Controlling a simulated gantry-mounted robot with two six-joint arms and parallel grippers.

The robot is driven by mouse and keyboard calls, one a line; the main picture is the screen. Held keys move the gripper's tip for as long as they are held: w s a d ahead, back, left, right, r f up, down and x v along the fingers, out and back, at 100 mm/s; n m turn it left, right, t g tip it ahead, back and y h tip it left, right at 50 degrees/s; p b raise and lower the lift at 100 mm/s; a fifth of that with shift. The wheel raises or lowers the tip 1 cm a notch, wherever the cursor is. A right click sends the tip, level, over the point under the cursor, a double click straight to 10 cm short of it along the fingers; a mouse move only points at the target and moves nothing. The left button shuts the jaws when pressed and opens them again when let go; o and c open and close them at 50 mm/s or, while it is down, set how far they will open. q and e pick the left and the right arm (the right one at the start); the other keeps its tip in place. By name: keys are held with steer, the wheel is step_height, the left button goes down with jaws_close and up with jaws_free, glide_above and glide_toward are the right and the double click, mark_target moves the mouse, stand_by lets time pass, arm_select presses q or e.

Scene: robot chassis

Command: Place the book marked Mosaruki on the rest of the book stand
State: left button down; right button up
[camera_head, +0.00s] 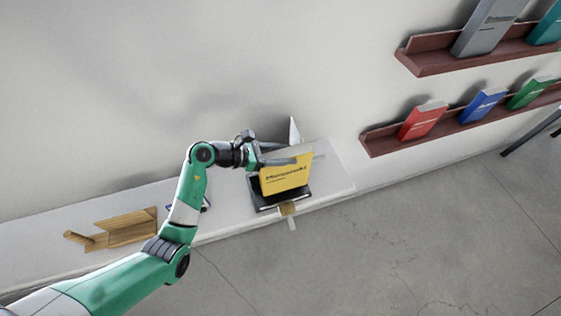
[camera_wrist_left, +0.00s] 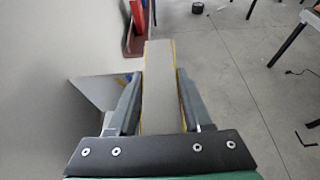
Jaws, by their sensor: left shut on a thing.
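A yellow book (camera_head: 286,178) with dark lettering, too small to read surely, is held by my left gripper (camera_head: 278,161). Its cover faces the camera and it tilts a little. In the left wrist view the book's pale page edge (camera_wrist_left: 158,75) lies between the two fingers, which are shut on it. A black book stand (camera_head: 257,193) on the white ledge shows under and around the book. The book hides most of it, and I cannot tell whether the book touches its rest. My right gripper is not in view.
The white ledge (camera_head: 335,178) runs along the wall. A wooden holder (camera_head: 125,230) stands on it at left, beyond my arm. Two red-brown wall shelves at right hold several books, including a red book (camera_head: 422,121) and a blue book (camera_head: 481,107). Grey floor lies in front.

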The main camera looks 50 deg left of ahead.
mark_target(284, 171)
arm_select(q)
steer(key=shift+s+a+f, duration=0.15)
steer(key=shift+a+f, duration=0.1)
steer(key=shift+f, duration=0.05)
steer(key=f, duration=0.3)
steer(key=shift+s+a+f, duration=0.15)
steer(key=shift+s+f, duration=0.05)
steer(key=shift+f, duration=0.1)
steer(key=shift+f, duration=0.1)
steer(key=shift+c, duration=1.6)
jaws_free()
steer(key=shift+f, duration=0.1)
